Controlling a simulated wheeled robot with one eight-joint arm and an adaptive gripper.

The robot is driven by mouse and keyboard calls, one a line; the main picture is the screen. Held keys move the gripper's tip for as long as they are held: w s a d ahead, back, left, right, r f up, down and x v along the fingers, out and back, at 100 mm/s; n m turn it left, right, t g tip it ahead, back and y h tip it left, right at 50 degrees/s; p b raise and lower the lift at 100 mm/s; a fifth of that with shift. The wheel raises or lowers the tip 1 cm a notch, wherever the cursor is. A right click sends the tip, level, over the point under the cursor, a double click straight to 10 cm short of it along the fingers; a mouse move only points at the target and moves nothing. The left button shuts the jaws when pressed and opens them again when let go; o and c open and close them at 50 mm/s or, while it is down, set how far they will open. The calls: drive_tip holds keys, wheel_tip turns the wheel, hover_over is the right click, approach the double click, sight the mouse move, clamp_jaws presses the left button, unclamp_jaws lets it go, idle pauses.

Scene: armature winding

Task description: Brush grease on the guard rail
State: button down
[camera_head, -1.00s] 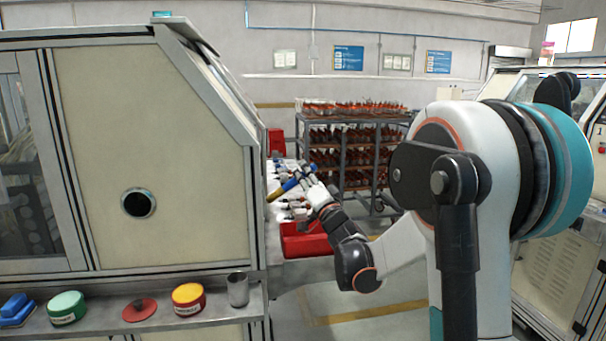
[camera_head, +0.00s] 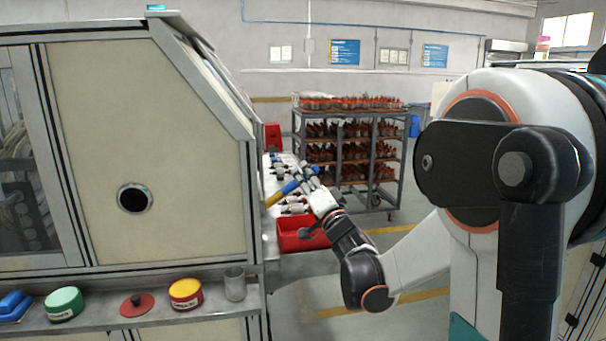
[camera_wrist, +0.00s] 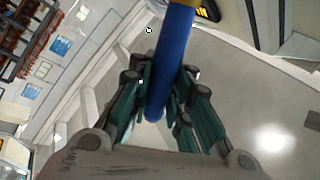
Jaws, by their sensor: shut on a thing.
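My gripper (camera_head: 308,182) is shut on a brush with a blue handle (camera_head: 291,187). The brush tilts down to the left, with a yellow part (camera_head: 274,198) toward the cream machine's edge. In the wrist view the blue handle (camera_wrist: 172,62) stands between the green-padded fingers of my gripper (camera_wrist: 163,108). I cannot make out which part is the guard rail.
The cream machine (camera_head: 95,130) fills the left. Its shelf (camera_head: 100,325) also holds a red disc (camera_head: 137,304), a metal cup (camera_head: 235,284) and blue blocks (camera_head: 14,305). A red bin (camera_head: 300,232) lies below my gripper. A loaded rack (camera_head: 345,150) stands behind.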

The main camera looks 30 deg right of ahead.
drive_tip(key=shift+d, duration=0.1)
drive_tip(key=shift+s+d, duration=0.3)
drive_tip(key=shift+d, duration=0.65)
drive_tip(key=shift+s+d, duration=0.25)
drive_tip(key=shift+d, duration=0.65)
drive_tip(key=shift+s+d, duration=0.3)
drive_tip(key=shift+d, duration=0.65)
drive_tip(key=d, duration=0.2)
drive_tip(key=shift+s+d, duration=0.4)
drive_tip(key=shift+a, duration=0.1)
drive_tip(key=shift+w+a, duration=0.35)
drive_tip(key=shift+a, duration=0.8)
drive_tip(key=shift+w+a, duration=0.35)
drive_tip(key=shift+a, duration=0.85)
drive_tip(key=shift+w+a, duration=0.35)
drive_tip(key=shift+a, duration=0.8)
drive_tip(key=shift+w+a, duration=0.2)
drive_tip(key=shift+a, duration=0.55)
drive_tip(key=shift+w+d, duration=0.1)
drive_tip(key=shift+w, duration=0.05)
